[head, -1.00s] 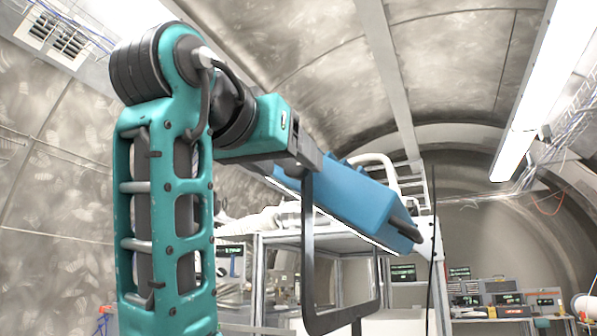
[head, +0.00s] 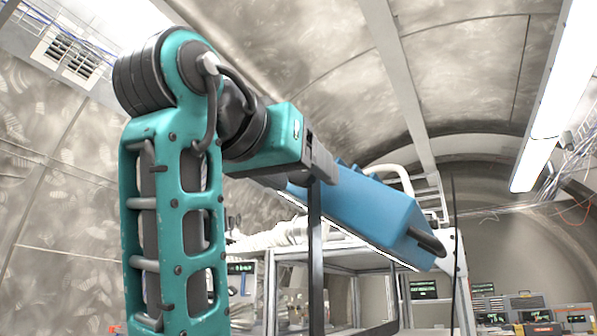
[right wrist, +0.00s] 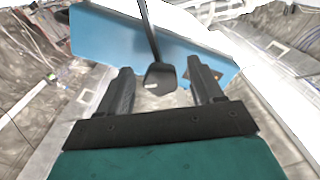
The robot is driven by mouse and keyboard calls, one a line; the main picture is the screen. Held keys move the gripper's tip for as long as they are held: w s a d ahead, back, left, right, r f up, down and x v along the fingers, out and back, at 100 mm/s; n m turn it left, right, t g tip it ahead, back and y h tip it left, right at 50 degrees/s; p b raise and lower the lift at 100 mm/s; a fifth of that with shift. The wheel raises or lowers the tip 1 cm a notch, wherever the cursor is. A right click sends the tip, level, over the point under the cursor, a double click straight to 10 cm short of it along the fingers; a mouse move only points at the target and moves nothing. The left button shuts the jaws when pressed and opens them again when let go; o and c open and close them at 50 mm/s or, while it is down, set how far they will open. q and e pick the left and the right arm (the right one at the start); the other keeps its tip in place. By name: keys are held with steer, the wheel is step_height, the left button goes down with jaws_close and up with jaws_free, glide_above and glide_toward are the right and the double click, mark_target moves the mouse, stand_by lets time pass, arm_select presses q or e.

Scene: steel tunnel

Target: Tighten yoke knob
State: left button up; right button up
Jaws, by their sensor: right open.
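My right gripper (right wrist: 160,72) is open in the right wrist view, with its two dark fingers apart. A dark block on a thin rod (right wrist: 160,78) shows between the fingers, and I cannot tell its depth or whether a finger touches it. It may be the yoke knob; I cannot be sure. In the head view my right gripper (head: 322,163) is at the end of the teal arm, seen side-on beside a long blue housing (head: 370,208). No knob can be made out there. The blue housing also shows beyond the fingers in the right wrist view (right wrist: 110,45). My left gripper is not in view.
A dark upright bar (head: 316,260) stands below the gripper. A metal-framed rack (head: 345,272) is under the blue housing, and a pale tubular rail (head: 400,178) is behind it. Instrument boxes (head: 525,310) stand at the far right. Curved tunnel walls surround everything.

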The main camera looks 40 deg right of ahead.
steer(key=shift+c, duration=0.4)
steer(key=c, duration=1)
steer(key=m, duration=0.3)
steer(key=shift+w+m, duration=0.1)
steer(key=shift+m, duration=0.2)
steer(key=m, duration=1.3)
steer(key=shift+w+a+r, duration=0.1)
steer(key=shift+r, duration=0.1)
